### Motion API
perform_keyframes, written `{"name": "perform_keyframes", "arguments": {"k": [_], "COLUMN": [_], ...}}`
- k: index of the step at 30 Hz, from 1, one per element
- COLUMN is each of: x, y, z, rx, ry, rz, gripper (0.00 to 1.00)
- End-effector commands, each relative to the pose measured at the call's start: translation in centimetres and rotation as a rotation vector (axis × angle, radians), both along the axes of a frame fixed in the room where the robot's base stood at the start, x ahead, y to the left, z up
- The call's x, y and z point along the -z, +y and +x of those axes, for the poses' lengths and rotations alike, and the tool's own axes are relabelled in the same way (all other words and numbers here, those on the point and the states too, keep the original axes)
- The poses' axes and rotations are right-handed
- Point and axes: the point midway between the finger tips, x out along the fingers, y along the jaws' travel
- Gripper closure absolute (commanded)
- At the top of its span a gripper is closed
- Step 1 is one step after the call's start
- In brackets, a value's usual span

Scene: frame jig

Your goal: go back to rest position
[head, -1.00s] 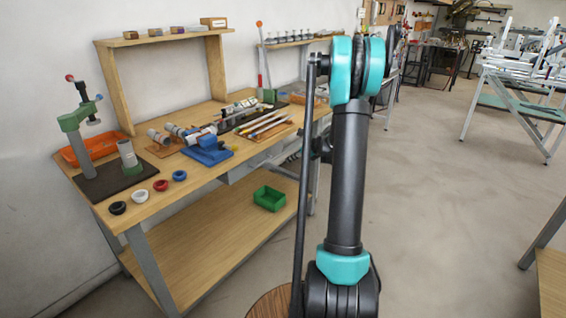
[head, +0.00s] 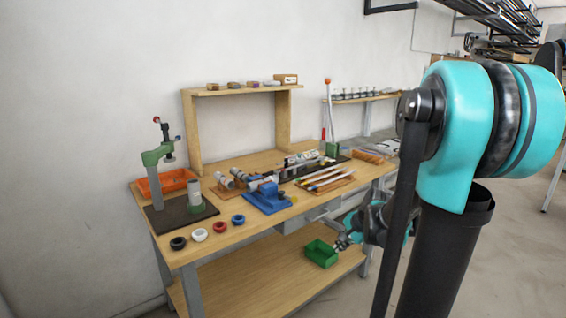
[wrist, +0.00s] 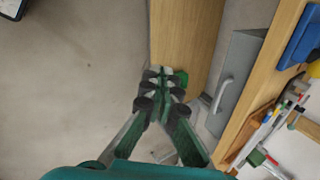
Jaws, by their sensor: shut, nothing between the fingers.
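My gripper (head: 345,240) hangs in front of the workbench, beside the drawer and above the lower shelf, partly hidden by my own arm in the head view. In the wrist view, my gripper (wrist: 163,78) has its fingers together with nothing between them. The green bin (head: 321,253) sits on the lower shelf. In the head view it appears just left of the fingertips. In the wrist view a bit of the green bin (wrist: 182,76) shows behind the fingers.
The workbench (head: 245,228) holds a green press stand (head: 157,175), an orange tray (head: 165,182), a blue vise (head: 266,198) and several coloured rings along the front edge. A grey drawer (wrist: 236,82) hangs under the top. The floor (wrist: 80,80) left of the shelf is clear.

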Motion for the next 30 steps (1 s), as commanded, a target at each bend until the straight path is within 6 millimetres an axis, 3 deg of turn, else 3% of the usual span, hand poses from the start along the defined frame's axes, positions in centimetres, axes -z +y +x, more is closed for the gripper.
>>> {"name": "perform_keyframes", "arguments": {"k": [1,6,12,18,30], "x": [0.3,1.7,3.5,4.3,4.4], "y": [0.6,1.3,0.9,0.4,0.4], "z": [-2.3,-9.0,-14.9,-17.2,-17.3], "rx": [-0.096,-0.454,-0.803,-0.961,-0.968], "ry": [-0.014,-0.061,-0.088,-0.094,-0.094], "rz": [-0.072,-0.33,-0.565,-0.666,-0.67], "gripper": [1.0,1.0,1.0,1.0,1.0]}}
